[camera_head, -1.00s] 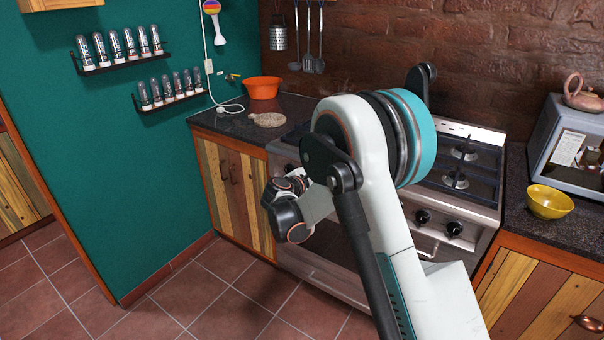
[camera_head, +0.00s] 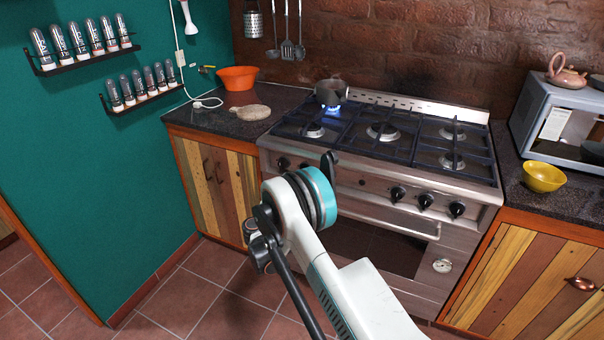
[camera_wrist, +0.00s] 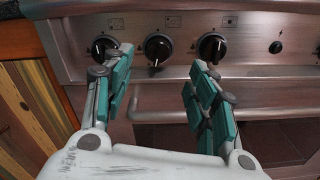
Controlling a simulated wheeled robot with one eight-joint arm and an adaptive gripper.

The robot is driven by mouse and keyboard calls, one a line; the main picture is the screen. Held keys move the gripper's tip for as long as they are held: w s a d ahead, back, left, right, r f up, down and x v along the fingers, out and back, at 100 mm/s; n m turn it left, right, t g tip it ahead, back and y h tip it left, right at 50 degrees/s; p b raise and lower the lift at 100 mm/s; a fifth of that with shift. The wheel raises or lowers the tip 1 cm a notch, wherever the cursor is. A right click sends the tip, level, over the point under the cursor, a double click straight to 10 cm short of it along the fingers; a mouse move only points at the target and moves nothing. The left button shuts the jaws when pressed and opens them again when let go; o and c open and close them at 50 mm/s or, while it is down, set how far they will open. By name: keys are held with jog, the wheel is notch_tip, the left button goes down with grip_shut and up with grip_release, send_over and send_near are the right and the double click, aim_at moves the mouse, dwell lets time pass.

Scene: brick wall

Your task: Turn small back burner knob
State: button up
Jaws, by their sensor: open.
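The steel stove (camera_head: 340,185) has black knobs on its front panel. In the wrist view, three knobs show in a row: a left knob (camera_wrist: 101,45), a middle knob (camera_wrist: 157,48) and a right knob (camera_wrist: 212,44). I cannot tell from the marks which serves the small back burner. My gripper (camera_wrist: 162,58) is open and empty, its fingers pointing at the panel. The middle knob sits in the gap, just beyond the fingertips. The fingertips overlap parts of the outer knobs. A blue flame (camera_head: 333,111) burns under a pot (camera_head: 331,92) at back left.
A black button (camera_wrist: 276,47) sits right of these knobs. The oven handle (camera_wrist: 165,117) runs below them. More knobs (camera_head: 425,201) are on the stove's right side. An orange bowl (camera_head: 238,78) and a yellow bowl (camera_head: 544,177) stand on the counters. Tiled floor in front is open.

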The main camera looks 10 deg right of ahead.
jog(key=b+x, duration=0.3)
jog(key=x, duration=0.8)
jog(key=c, duration=1)
